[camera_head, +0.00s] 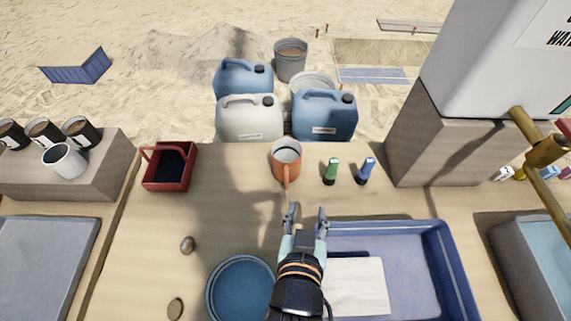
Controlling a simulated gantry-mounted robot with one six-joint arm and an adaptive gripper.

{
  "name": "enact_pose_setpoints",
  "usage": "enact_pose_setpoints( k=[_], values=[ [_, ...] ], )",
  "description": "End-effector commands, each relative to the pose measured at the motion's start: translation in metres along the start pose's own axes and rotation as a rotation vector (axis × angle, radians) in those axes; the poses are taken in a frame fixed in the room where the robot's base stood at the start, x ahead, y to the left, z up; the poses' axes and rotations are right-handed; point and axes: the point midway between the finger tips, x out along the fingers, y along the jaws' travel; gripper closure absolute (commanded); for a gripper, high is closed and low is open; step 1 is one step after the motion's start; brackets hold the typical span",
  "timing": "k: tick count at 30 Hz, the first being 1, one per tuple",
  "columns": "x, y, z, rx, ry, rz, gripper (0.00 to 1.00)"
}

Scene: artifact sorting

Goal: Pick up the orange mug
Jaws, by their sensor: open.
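The orange mug (281,169) stands upright near the back edge of the table, a little left of the table's middle. Its inside looks pale, and its handle points toward me. My gripper (306,211) is open and empty, in front of the mug and slightly to its right. The fingertips point toward the back of the table and are apart from the mug.
A green marker (331,171) and a blue marker (366,171) stand right of the mug. A red basket (170,167) is at left. A round blue basin (241,290) and a blue tray (440,270) are in front. Jerrycans (249,118) stand behind.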

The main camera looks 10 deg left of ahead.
Motion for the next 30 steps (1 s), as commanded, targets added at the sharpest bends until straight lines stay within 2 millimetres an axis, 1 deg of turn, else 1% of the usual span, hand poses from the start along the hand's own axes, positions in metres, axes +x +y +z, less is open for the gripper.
enact_pose_setpoints(
  k=[7,8,12,17,26,28,30],
  values=[
    [0.000,0.000,0.000,0.000,-0.001,0.000,0.53],
    [0.000,0.000,0.001,0.000,-0.001,0.000,0.51],
    [0.000,0.000,0.001,0.000,-0.001,0.000,0.28],
    [0.000,0.000,0.001,0.000,-0.001,0.000,0.01],
    [0.000,0.000,0.000,0.000,-0.001,0.000,0.00],
    [-0.003,0.000,-0.005,0.000,0.000,0.000,0.00],
    [-0.010,0.000,-0.020,0.000,0.000,0.000,0.00]
  ],
)
